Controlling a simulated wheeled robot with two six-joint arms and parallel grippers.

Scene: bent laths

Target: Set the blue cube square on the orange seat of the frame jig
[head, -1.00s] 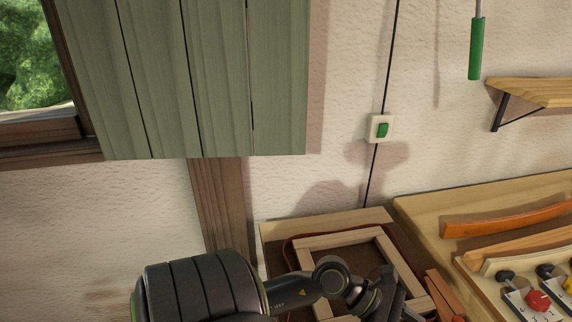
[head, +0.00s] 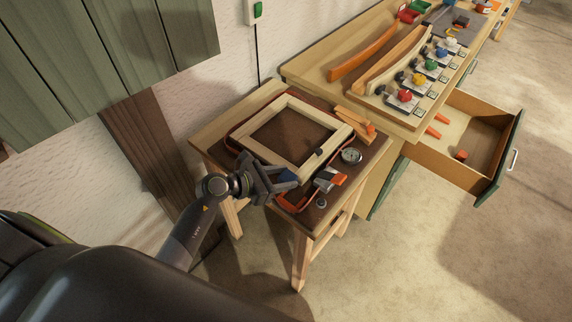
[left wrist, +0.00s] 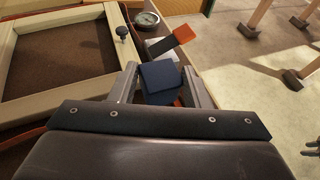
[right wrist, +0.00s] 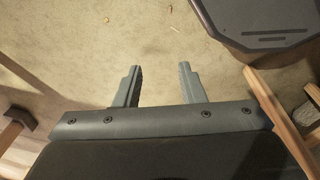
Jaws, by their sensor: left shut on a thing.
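The frame jig is a pale wooden frame (head: 318,113) on a brown work surface; its rail also shows in the left wrist view (left wrist: 118,18). My left gripper (head: 280,181) is at the frame's near corner, shut on the blue cube (left wrist: 160,77). The cube sits between both fingers, slightly turned in the left wrist view; in the head view only a bit of blue (head: 288,174) shows. Just beyond it is a small grey piece with an orange face (left wrist: 184,34), possibly the seat; I cannot tell surely. My right gripper (right wrist: 158,84) is open and empty above the floor.
A round dial (head: 351,155) and a black knob (head: 319,152) stand close by the frame. A bench with bent laths (head: 362,53) and coloured knobs is beyond, with an open drawer (head: 470,140) jutting out right.

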